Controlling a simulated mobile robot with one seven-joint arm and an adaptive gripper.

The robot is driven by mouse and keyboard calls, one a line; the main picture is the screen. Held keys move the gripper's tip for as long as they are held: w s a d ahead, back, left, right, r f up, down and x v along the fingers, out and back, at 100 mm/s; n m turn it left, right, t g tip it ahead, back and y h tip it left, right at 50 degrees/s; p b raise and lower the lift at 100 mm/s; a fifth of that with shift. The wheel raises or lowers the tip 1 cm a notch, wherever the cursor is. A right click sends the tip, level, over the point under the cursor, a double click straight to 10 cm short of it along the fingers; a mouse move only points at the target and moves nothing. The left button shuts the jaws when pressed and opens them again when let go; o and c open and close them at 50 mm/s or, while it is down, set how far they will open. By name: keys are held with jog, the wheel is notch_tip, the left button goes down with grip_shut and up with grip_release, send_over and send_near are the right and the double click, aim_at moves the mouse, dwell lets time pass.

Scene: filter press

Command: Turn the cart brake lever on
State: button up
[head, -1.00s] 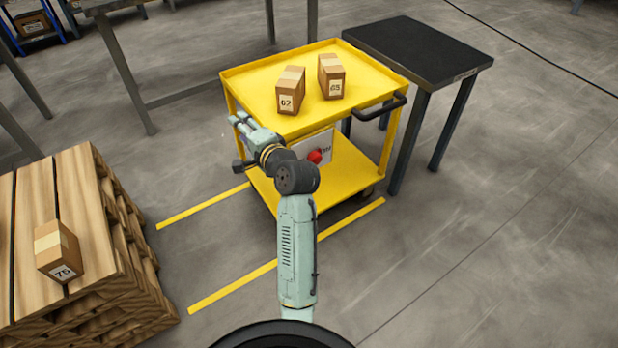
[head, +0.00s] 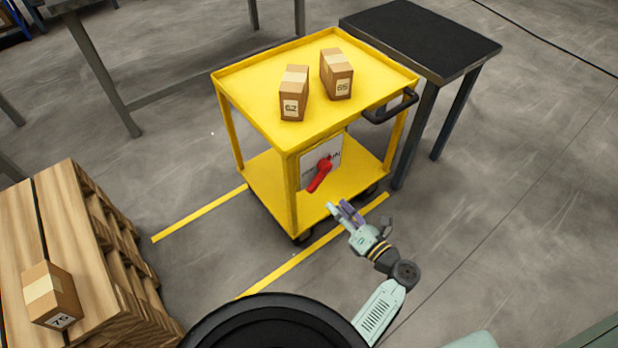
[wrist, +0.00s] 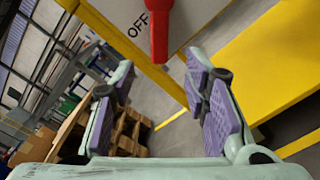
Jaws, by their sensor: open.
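The yellow cart (head: 250,85) stands on the floor with a white plate on its near side. A red brake lever (head: 320,175) is mounted on that plate and slants down and left in the head view. In the wrist view the lever (wrist: 160,32) hangs between and beyond my fingers, next to the word OFF. My gripper (head: 338,212) is below and right of the lever, apart from it. Its two purple-padded fingers (wrist: 163,98) are spread wide with nothing between them.
Boxes 62 (head: 294,95) and 65 (head: 337,75) stand on the cart's top. A black-topped table (head: 420,40) stands close at its right. A wooden pallet stack (head: 85,240) with box 75 (head: 50,295) is at lower left. Yellow floor lines (head: 200,212) flank the cart.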

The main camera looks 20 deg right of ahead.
aim_at(317, 187)
jog(key=x, duration=1)
jog(key=shift+w+a+p, duration=0.1)
jog(key=shift+w+p, duration=0.05)
jog(key=shift+p, duration=0.15)
grip_shut()
dwell(0.4)
